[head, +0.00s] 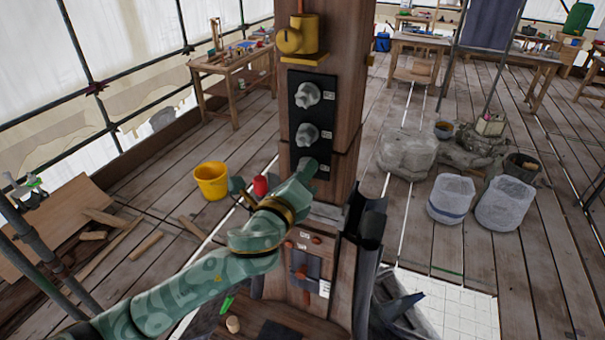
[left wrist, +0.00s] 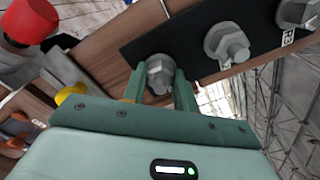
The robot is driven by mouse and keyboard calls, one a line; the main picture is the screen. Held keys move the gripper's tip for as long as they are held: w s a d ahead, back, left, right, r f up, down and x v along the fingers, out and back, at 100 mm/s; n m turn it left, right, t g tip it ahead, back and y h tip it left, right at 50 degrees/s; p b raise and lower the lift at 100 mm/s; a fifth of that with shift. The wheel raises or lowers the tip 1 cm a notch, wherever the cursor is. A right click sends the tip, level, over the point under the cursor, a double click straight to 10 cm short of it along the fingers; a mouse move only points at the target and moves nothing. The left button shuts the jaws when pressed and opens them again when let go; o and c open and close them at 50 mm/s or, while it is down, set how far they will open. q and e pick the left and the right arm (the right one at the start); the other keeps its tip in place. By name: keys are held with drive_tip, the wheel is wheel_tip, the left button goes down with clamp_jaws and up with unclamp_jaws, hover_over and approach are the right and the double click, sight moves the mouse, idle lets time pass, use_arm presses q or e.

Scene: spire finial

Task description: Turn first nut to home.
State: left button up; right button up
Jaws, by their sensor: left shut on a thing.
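A black panel (head: 312,114) on the wooden post carries three grey metal nuts in a column. The top nut (head: 307,95) and middle nut (head: 307,134) stand free. My left gripper (head: 304,172) is at the lowest nut, which it mostly hides in the head view. In the left wrist view, the left gripper (left wrist: 160,84) has its two green fingers on either side of the lowest nut (left wrist: 160,68), shut on it. The middle nut (left wrist: 228,44) and top nut (left wrist: 298,12) show to the right there. I do not see my right gripper.
A yellow fitting (head: 297,38) sits on the post above the panel. A red-topped part (head: 261,185) stands close beside my left wrist. A yellow bucket (head: 211,181) stands on the plank floor at left. Sacks (head: 451,198) and stones are at right.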

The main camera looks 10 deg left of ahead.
use_arm(q)
drive_tip(key=shift+f+m, duration=0.2)
drive_tip(key=shift+m, duration=11.4)
drive_tip(key=o, duration=1)
drive_tip(key=shift+a+r, duration=0.1)
drive_tip(key=shift+c, duration=0.2)
drive_tip(key=shift+s, duration=0.1)
